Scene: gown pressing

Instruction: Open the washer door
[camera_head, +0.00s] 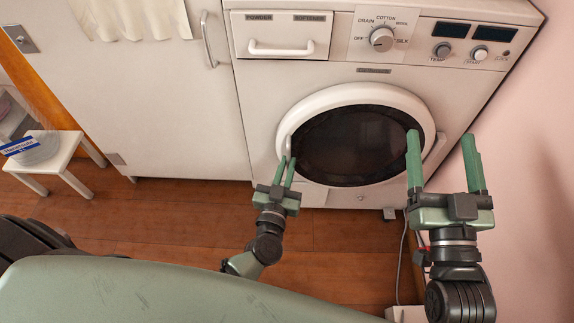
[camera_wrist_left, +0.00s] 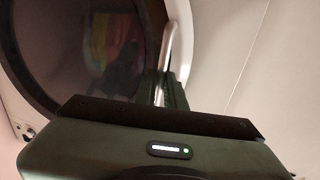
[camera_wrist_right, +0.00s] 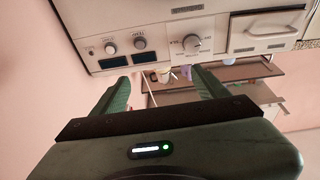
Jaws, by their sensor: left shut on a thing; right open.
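The white washer (camera_head: 470,95) stands ahead. Its round door (camera_head: 365,92) has a white ring and dark glass, and looks shut or nearly so in the head view. The door handle (camera_wrist_left: 171,45), a pale curved bar, shows at the ring's edge in the left wrist view. My left gripper (camera_head: 287,165) is at the left edge of the door, shut on the handle; its fingers partly hide the grip. My right gripper (camera_head: 442,145) is open and empty, with fingers spread in front of the washer's lower right. It also shows in the right wrist view (camera_wrist_right: 163,80).
A white cabinet (camera_head: 185,120) adjoins the washer on the left. A small white stool (camera_head: 70,165) with a labelled clear container (camera_head: 35,147) stands at the far left. A pink wall (camera_head: 530,200) is close on the right. Wooden floor (camera_head: 170,215) lies bare before the cabinet.

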